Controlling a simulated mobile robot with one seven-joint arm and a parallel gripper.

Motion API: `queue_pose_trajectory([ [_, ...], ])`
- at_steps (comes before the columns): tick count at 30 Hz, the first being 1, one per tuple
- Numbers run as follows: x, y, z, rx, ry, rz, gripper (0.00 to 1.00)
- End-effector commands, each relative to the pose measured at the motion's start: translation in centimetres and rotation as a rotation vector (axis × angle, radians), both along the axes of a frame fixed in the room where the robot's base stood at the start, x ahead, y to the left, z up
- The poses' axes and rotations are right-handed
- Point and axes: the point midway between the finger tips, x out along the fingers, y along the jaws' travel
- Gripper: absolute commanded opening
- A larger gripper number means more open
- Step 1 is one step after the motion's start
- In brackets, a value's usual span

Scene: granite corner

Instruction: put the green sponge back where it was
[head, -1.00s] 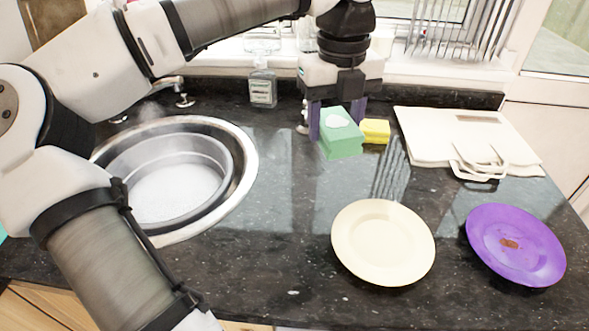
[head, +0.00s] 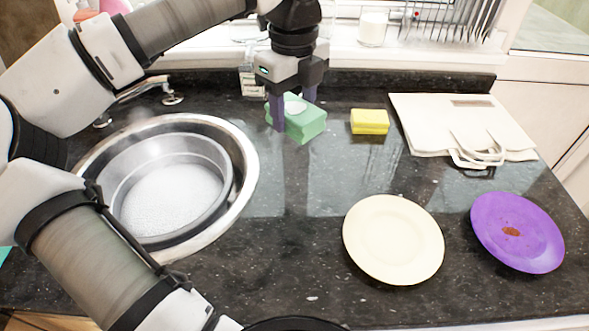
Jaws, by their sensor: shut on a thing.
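The green sponge (head: 303,124) is a light green block with a white patch on top, at the back of the counter between the sink and the yellow sponge. My gripper (head: 292,114) points down with its two purple fingers on either side of the green sponge, shut on it. The sponge sits at or just above the counter; I cannot tell if its underside touches. The left finger hides part of its left end.
A yellow sponge (head: 369,121) lies to the right. A sink (head: 247,165) with a basin of suds is at left. A cream plate (head: 393,240), a purple plate (head: 515,235) and a folded cream bag (head: 425,128) lie at right. A bottle (head: 252,82) stands behind my gripper. Bare counter lies in front.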

Motion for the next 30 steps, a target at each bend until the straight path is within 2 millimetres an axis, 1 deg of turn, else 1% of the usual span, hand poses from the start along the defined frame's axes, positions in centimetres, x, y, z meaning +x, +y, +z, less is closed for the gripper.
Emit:
queue_pose_trajectory([
  [1,-0.2,0.0,-1.3,-0.003,0.006,-0.003,0.34],
  [6,-0.1,-0.1,-5.8,-0.002,0.005,-0.003,0.34],
  [9,-0.1,-0.1,-8.2,-0.002,0.005,-0.004,0.34],
  [12,-0.1,-0.1,-9.9,-0.002,0.002,-0.003,0.34],
  [17,0.0,0.0,-11.2,0.0,0.001,-0.001,0.34],
  [25,-0.1,-0.1,-14.8,-0.002,0.002,-0.003,0.34],
  [27,0.0,-0.1,-15.3,-0.001,0.001,-0.003,0.34],
  [30,0.0,0.0,-15.4,-0.001,-0.001,-0.002,0.34],
])
